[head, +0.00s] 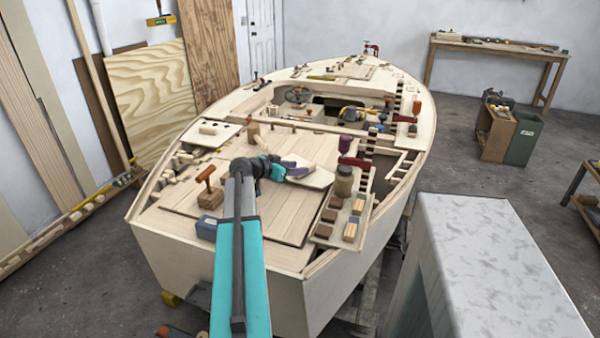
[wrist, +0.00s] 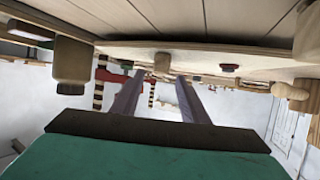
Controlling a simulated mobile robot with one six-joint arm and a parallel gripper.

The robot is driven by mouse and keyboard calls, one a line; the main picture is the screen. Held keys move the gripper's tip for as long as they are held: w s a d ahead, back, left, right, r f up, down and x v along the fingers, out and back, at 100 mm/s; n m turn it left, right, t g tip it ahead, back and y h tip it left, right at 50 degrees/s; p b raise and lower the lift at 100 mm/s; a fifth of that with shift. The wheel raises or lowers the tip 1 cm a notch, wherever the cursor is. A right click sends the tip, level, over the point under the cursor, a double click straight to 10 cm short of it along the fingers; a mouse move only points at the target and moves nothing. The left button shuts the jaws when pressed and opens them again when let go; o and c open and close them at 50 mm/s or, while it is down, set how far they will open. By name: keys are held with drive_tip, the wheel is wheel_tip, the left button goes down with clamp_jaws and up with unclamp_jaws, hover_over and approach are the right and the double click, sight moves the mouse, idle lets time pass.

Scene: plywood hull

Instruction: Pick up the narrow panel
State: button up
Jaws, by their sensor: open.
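A pale, thin panel (head: 318,180) with a rounded end lies on the deck beside my gripper; it looks like the narrow panel, though I cannot be sure. My gripper (head: 302,168) is low over the deck, its purple fingers spread, with no panel seen between them. The fingers partly cover the pale panel, and I cannot tell whether they touch it. In the wrist view, which looks upside down, both fingers of my gripper (wrist: 160,82) stand apart. A pale planked surface (wrist: 215,20) runs along the top there.
A jar (head: 344,182) and a board with several blocks (head: 325,230) stand to the right of the gripper. A wooden block with a red-brown handle (head: 207,190) and a blue box (head: 206,228) are to the left. Bare deck (head: 275,215) lies in front.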

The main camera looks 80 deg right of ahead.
drive_tip(key=shift+s, duration=0.1)
drive_tip(key=shift+p+x, duration=0.7)
drive_tip(key=shift+x, duration=1.85)
clamp_jaws()
